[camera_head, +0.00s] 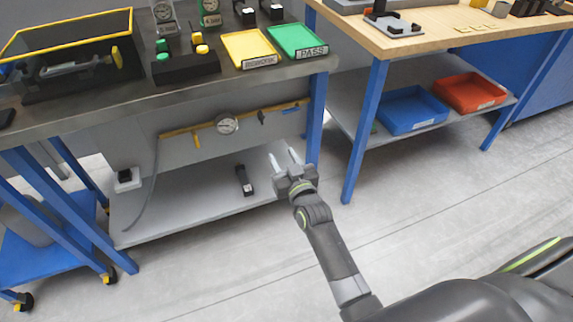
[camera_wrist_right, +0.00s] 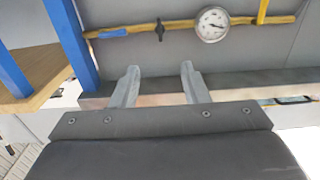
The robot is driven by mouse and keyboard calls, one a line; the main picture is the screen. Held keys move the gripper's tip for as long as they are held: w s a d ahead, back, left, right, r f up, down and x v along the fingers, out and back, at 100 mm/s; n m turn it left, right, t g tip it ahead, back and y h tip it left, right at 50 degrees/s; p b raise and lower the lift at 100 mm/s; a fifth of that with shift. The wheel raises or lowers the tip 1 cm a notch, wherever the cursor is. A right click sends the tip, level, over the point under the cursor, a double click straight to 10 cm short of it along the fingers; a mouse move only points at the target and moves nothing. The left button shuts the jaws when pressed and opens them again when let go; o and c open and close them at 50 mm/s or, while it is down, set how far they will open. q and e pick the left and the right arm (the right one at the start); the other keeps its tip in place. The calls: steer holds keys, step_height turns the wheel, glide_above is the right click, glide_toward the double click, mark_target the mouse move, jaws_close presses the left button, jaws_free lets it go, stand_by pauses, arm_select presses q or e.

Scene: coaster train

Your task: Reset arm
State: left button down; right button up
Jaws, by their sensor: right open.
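My right gripper (camera_head: 287,164) is open and empty in the head view, in front of the workbench and below its top. Its two fingers stand apart in the right wrist view (camera_wrist_right: 157,84) with nothing between them. Behind them are the bench's grey panel, a yellow pipe (camera_wrist_right: 160,27) and a round gauge (camera_wrist_right: 212,24). My right arm reaches up from the lower right of the head view. My left gripper is in neither view.
The workbench (camera_head: 190,92) carries a yellow tray (camera_head: 248,47), a green PASS tray (camera_head: 297,40) and a yellow-framed case. A blue leg (camera_head: 317,118) stands close right of my gripper. A wooden table with blue and red bins is farther right. Front floor is clear.

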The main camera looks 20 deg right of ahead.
stand_by(0.4)
steer(key=s+d+f+g, duration=0.2)
steer(key=s+f+g, duration=0.1)
steer(key=s+f, duration=0.55)
steer(key=s+d+f+g, duration=0.2)
steer(key=s+f+g, duration=0.25)
steer(key=f, duration=0.75)
steer(key=s+d+f+g, duration=0.2)
steer(key=s+f, duration=0.6)
steer(key=f, duration=0.2)
steer(key=s+d+f+g+h, duration=0.15)
steer(key=s+f, duration=0.25)
steer(key=s, duration=0.4)
steer(key=s+d+f+m+g, duration=0.1)
steer(key=s+d+f+g, duration=0.15)
steer(key=s, duration=0.65)
steer(key=s+d+f+g, duration=0.1)
steer(key=s+f+g, duration=0.25)
steer(key=s, duration=0.45)
arm_select(q)
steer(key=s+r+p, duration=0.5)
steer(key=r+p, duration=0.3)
steer(key=p, duration=0.4)
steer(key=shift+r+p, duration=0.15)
steer(key=shift+p, duration=0.25)
arm_select(e)
steer(key=s+r, duration=0.5)
steer(key=r, duration=0.2)
steer(key=shift+s+r, duration=0.25)
steer(key=shift+s, duration=0.1)
